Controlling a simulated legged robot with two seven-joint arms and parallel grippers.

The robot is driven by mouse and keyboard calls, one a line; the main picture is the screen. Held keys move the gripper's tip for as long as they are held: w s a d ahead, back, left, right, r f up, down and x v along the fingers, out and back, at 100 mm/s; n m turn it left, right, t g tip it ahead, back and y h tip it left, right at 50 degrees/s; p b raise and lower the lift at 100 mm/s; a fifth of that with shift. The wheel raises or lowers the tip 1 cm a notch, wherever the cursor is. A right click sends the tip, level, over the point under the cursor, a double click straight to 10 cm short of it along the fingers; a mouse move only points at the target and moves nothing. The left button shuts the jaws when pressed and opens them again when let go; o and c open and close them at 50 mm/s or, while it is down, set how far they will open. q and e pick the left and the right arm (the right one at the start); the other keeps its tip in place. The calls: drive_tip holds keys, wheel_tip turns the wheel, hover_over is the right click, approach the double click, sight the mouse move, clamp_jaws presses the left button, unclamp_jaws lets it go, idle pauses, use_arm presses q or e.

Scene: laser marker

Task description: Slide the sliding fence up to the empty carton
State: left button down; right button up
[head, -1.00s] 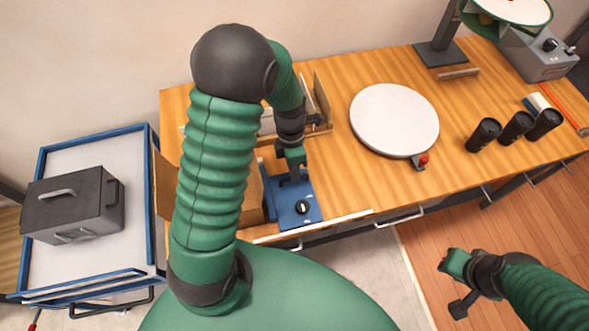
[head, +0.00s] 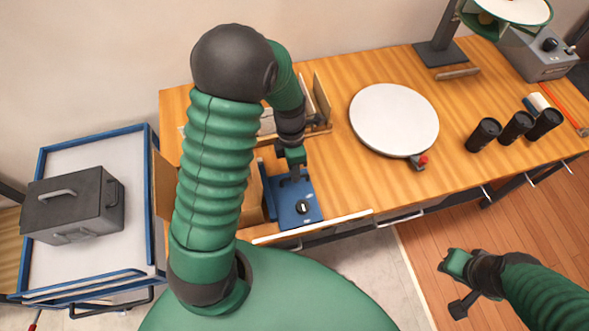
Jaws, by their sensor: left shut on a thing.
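The blue sliding fence (head: 268,197) stands at the left side of a blue base plate with a black knob, at the table's front edge. My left gripper (head: 291,172) is over the back of this plate, shut on what looks like the fence's dark handle; the grip itself is small and partly hidden. The brown empty carton (head: 254,203) is just left of the fence. My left arm covers its middle, and a flap (head: 163,186) shows left of the arm. Any gap between fence and carton is too small to tell. My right gripper (head: 456,284) hangs over the floor, away from the table.
A white round plate (head: 394,120) lies right of the fence, with several black cups (head: 515,128) further right. A wooden rack (head: 320,105) stands behind my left gripper. A blue-edged cart (head: 135,215) with a dark metal box (head: 72,205) is at the left.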

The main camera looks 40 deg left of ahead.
sight(282, 174)
use_arm(q)
drive_tip(key=shift+w+a, duration=0.1)
drive_tip(key=shift+s+a+r+p, duration=0.2)
drive_tip(key=shift+s+a+p, duration=0.3)
drive_tip(key=shift+s+a, duration=0.6)
drive_tip(key=shift+s, duration=0.3)
drive_tip(key=shift+s+a+f, duration=0.1)
drive_tip(key=shift+a+f, duration=0.05)
drive_tip(key=shift+a, duration=0.05)
drive_tip(key=c, duration=1.5)
unclamp_jaws()
drive_tip(key=r, duration=0.5)
drive_tip(key=w+a+r, duration=0.1)
drive_tip(key=r, duration=0.5)
drive_tip(key=w+a+r+p, duration=0.1)
drive_tip(key=r, duration=0.4)
drive_tip(key=shift+w+a+r, duration=0.1)
drive_tip(key=shift+a+r, duration=0.1)
drive_tip(key=shift+a, duration=0.05)
